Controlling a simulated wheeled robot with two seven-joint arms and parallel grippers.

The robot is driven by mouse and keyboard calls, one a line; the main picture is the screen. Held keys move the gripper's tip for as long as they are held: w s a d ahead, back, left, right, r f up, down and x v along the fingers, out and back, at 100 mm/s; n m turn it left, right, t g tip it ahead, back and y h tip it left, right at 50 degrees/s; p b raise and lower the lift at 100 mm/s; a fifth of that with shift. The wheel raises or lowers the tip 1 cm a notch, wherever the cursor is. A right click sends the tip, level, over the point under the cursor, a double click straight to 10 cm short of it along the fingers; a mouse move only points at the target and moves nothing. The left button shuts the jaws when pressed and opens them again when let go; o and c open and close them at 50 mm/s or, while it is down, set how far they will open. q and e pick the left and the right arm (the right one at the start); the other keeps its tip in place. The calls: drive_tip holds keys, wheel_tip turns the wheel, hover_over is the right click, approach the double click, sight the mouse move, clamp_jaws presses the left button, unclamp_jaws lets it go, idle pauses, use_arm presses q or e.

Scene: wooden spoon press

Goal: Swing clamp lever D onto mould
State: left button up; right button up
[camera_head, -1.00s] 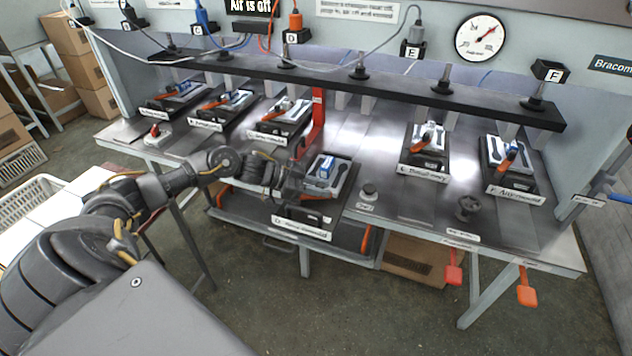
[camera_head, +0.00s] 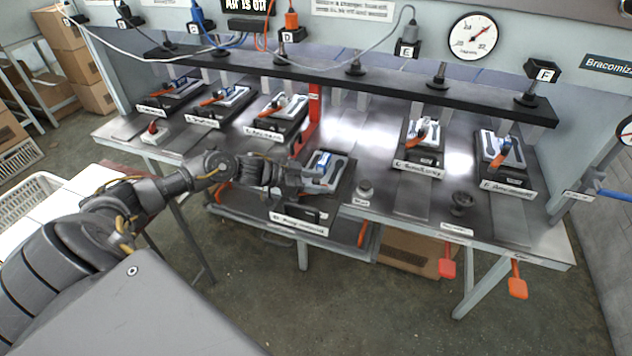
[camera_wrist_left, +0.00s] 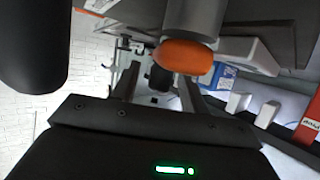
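The mould D unit (camera_head: 341,178) sits forward of the row on the bench, a metal plate on a dark base with a blue part (camera_head: 321,163) on it. My left gripper (camera_head: 308,179) is beside the plate's left side, close to the blue part; contact cannot be told. In the left wrist view, the gripper's two fingers (camera_wrist_left: 157,90) stand apart with a gap between them. A grey cylinder with an orange end (camera_wrist_left: 185,57), apparently the clamp lever's handle, lies just above the fingers and not visibly between them. My right gripper is not in view.
Several similar clamp units stand at the left, and units E (camera_head: 421,140) and F (camera_head: 504,160) at the right. A red upright (camera_head: 314,115) stands behind the D unit. A black rail (camera_head: 390,85) spans above the bench.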

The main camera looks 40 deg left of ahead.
use_arm(q)
drive_tip(key=b+v, duration=0.2)
drive_tip(key=v, duration=0.7)
drive_tip(key=shift+s+f, duration=0.1)
drive_tip(key=shift+f, duration=0.05)
drive_tip(key=shift+v, duration=0.9)
